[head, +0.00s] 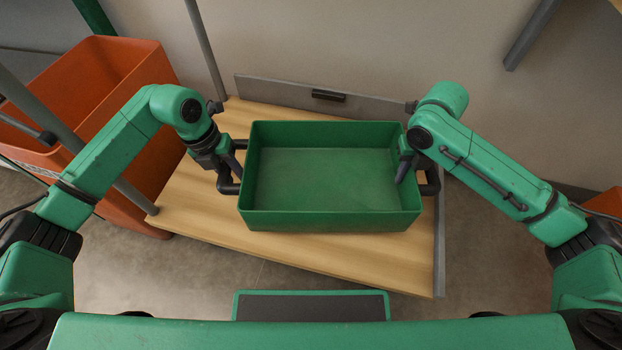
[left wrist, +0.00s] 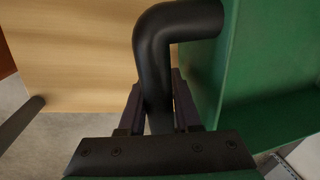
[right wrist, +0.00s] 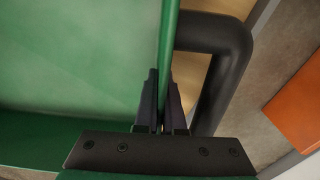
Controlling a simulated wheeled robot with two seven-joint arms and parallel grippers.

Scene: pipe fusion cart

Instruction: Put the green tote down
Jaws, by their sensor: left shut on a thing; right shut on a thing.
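The green tote (head: 322,221) is an empty open box with black side handles, over a wooden board in the head view. I cannot tell whether its base touches the board. My left gripper (head: 230,172) is shut on the tote's left black handle, which also shows between the fingers in the left wrist view (left wrist: 155,70). My right gripper (head: 408,168) is shut on the tote's right side wall; in the right wrist view the thin green wall (right wrist: 168,50) runs between the fingers. The right handle (right wrist: 232,75) lies just outside that grip.
The wooden board (head: 190,205) has bare room left of and in front of the tote. A grey panel (head: 285,91) stands along its back. Grey posts (head: 205,50) rise at the left. An orange bin (head: 110,70) stands at the left, beside my left arm.

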